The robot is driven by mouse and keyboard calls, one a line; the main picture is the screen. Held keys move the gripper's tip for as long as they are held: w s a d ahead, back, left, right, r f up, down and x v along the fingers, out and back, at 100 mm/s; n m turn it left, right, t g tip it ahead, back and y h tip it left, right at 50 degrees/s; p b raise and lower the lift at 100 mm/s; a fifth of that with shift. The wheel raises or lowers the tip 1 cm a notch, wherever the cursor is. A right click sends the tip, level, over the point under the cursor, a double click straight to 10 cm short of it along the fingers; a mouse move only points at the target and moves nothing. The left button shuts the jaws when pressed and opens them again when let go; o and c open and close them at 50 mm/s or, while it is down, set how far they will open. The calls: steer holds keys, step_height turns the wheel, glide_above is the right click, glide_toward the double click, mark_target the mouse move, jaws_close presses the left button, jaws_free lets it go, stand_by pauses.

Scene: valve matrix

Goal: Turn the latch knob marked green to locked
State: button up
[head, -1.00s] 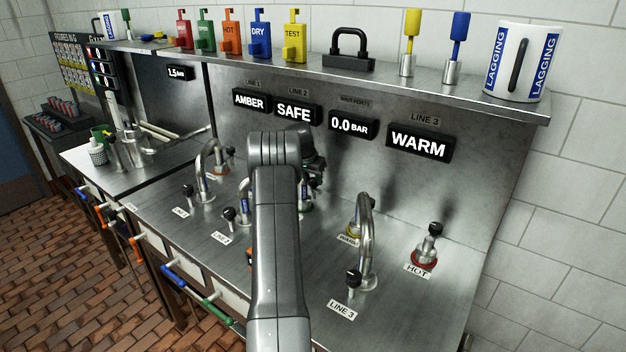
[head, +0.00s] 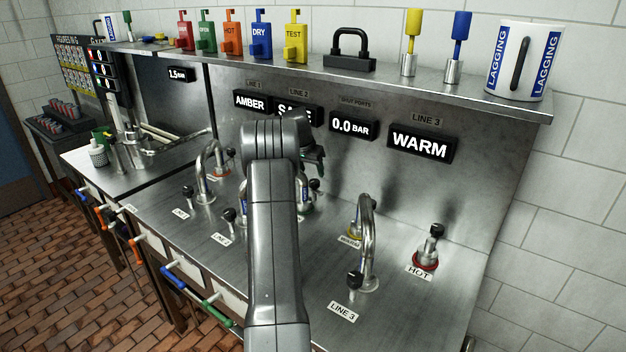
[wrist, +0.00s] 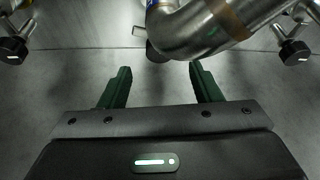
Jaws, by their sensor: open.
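The knob with a green ring at its base is mostly hidden behind my arm in the head view; a black knob top (head: 315,184) shows just right of my arm, and I cannot tell its setting. My gripper (head: 314,158) is above that spot, partly hidden by my own wrist. In the wrist view my gripper (wrist: 160,72) is open, with two dark green fingers apart and nothing between them. A curved steel spout (wrist: 205,30) lies just beyond the fingertips. Black knobs show at the left (wrist: 12,50) and right (wrist: 293,50) edges.
A tall spout (head: 367,240) with the LINE 3 knob (head: 354,280) stands to the right. A red-ringed HOT knob (head: 430,248) is farther right. Another spout (head: 204,170) stands left. The shelf (head: 400,85) overhangs the back panel. The bench front right is clear.

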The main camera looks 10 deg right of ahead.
steer(key=v, duration=0.8)
steer(key=shift+r+b, duration=0.1)
steer(key=shift+b, duration=0.25)
